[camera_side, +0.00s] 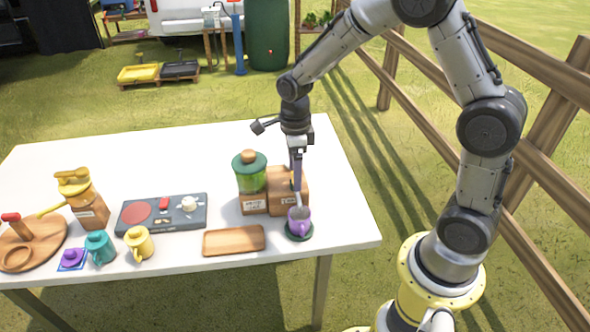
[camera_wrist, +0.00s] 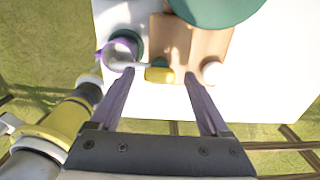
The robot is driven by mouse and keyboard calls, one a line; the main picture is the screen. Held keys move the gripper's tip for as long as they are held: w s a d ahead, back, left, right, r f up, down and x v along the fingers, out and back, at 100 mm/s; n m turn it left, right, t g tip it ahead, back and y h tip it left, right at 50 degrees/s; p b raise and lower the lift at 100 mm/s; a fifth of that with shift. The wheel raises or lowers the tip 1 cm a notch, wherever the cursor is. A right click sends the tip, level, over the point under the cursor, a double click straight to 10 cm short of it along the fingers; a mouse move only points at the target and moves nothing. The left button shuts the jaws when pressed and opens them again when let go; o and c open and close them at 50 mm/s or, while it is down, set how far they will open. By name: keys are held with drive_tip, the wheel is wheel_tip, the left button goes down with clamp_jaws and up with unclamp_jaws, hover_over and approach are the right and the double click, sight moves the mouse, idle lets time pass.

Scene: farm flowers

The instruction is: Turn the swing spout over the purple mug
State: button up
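The purple mug (camera_side: 299,220) stands upright on a dark green coaster (camera_side: 306,237) at the right front of the table; it also shows in the wrist view (camera_wrist: 117,53). In the wrist view a thin pale spout (camera_wrist: 135,65) runs from a yellow piece (camera_wrist: 159,74) at the wooden dispenser's edge leftward to the mug, its end seeming to overlap the mug's near rim. My gripper (camera_wrist: 159,77) points down there, fingers apart on either side of the yellow piece, no contact visible. In the side view my gripper (camera_side: 297,185) hides most of the spout.
The wooden dispenser (camera_side: 256,204) with a green jar (camera_side: 250,177) stands beside the mug. A wooden tray (camera_side: 234,240), a grey panel (camera_side: 180,222), yellow (camera_side: 140,243) and teal mugs (camera_side: 99,247) lie leftward. The table's back is clear.

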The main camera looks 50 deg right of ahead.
wheel_tip(320, 180, up, 14)
idle(0.6)
drive_tip(key=s+a+r+n+t, duration=0.25)
drive_tip(key=s+r+n, duration=0.25)
drive_tip(key=s+r, duration=0.4)
drive_tip(key=s+f+n+t, duration=0.1)
drive_tip(key=s+f+n, duration=0.2)
drive_tip(key=s+n, duration=0.3)
drive_tip(key=s+f+n+t, duration=0.2)
drive_tip(key=s+n, duration=0.4)
drive_tip(key=n, duration=1)
drive_tip(key=shift+d+f, duration=0.15)
drive_tip(key=shift+f, duration=0.4)
